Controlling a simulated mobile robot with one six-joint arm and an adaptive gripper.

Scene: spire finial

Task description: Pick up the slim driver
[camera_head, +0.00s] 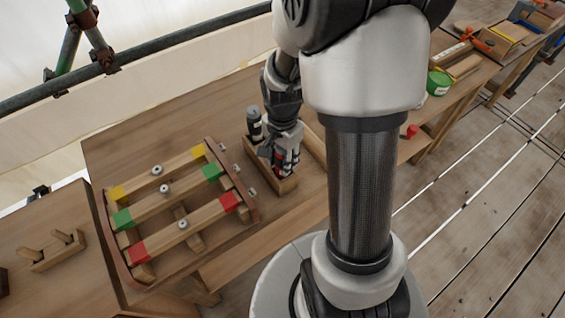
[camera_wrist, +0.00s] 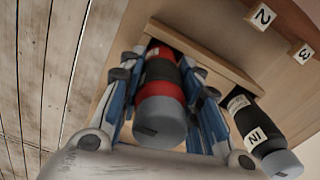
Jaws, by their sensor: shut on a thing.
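A red-and-black driver (camera_wrist: 160,95) with a grey end sits between my fingers in the wrist view. My gripper (camera_wrist: 165,95) is shut on it, with the blue-sided fingers on both sides. In the head view my gripper (camera_head: 284,160) is over the wooden holder (camera_head: 284,186), and a bit of red shows between the fingers. A second, black driver (camera_head: 254,124) with a grey end stands at the holder's far left; in the wrist view it carries an "IN" label (camera_wrist: 256,137). The far end of the held driver is hidden, so I cannot tell whether it still rests in the holder.
A wooden rack (camera_head: 170,202) with yellow, green and red marked bars stands left of the holder. A green tin (camera_head: 438,82) and a red item (camera_head: 410,131) lie to the right.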

